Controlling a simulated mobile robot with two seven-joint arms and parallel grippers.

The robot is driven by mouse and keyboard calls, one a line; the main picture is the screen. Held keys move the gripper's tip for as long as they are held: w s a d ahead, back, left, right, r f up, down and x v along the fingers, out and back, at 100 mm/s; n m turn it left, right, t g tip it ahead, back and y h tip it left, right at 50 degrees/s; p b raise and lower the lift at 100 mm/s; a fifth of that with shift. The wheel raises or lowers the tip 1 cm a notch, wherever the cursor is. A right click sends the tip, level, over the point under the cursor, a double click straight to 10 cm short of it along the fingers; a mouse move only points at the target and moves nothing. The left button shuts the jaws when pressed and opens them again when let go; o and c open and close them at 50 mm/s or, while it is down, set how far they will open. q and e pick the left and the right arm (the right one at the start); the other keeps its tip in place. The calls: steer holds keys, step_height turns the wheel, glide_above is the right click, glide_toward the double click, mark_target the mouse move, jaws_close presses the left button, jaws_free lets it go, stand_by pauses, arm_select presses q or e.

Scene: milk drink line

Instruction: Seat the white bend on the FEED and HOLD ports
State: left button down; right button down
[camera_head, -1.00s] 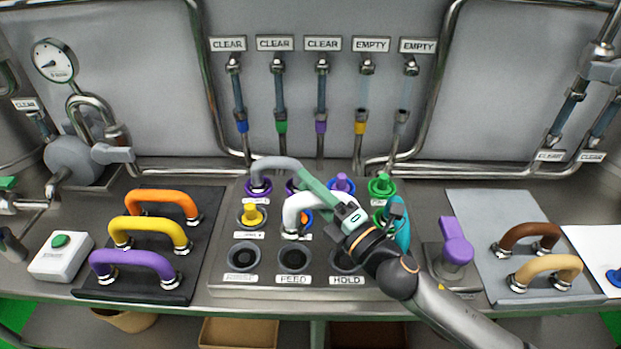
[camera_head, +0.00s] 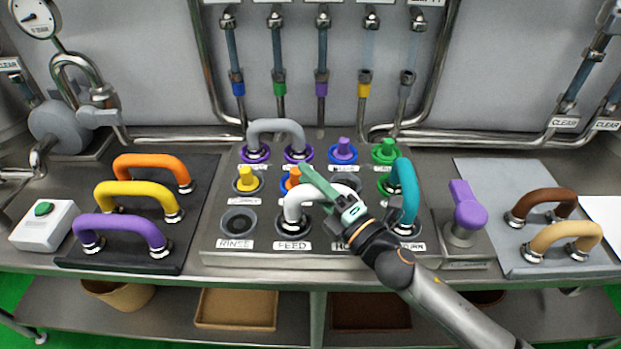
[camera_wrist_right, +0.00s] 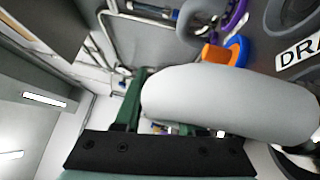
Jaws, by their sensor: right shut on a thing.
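The white bend (camera_head: 294,203) stands upright over the front row of ports, and it fills much of the right wrist view (camera_wrist_right: 225,98). Its left leg is at the FEED port (camera_head: 291,229), in line with it; I cannot tell if it is fully seated. Its right leg and the HOLD port are hidden behind my right gripper (camera_head: 335,199), whose arm comes from the lower right. The right gripper is shut on the top of the bend. My left gripper is not in view.
A teal bend (camera_head: 405,188) stands close to the right of my gripper, on the RETURN side. A grey bend (camera_head: 276,126) and purple and green caps are behind. The RINSE port (camera_head: 238,222) is open. A purple handle (camera_head: 467,205) stands right of the panel.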

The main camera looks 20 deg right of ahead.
steer(key=shift+f, duration=0.2)
steer(key=shift+c, duration=2.1)
jaws_free()
steer(key=shift+f, duration=0.15)
steer(key=b+v, duration=0.3)
steer(key=v, duration=0.8)
steer(key=shift+f, duration=0.1)
steer(key=shift+s+d+b, duration=0.25)
steer(key=shift+s+b, duration=0.15)
steer(key=shift+s, duration=0.1)
steer(key=shift+s+d, duration=0.1)
steer(key=shift+s, duration=0.1)
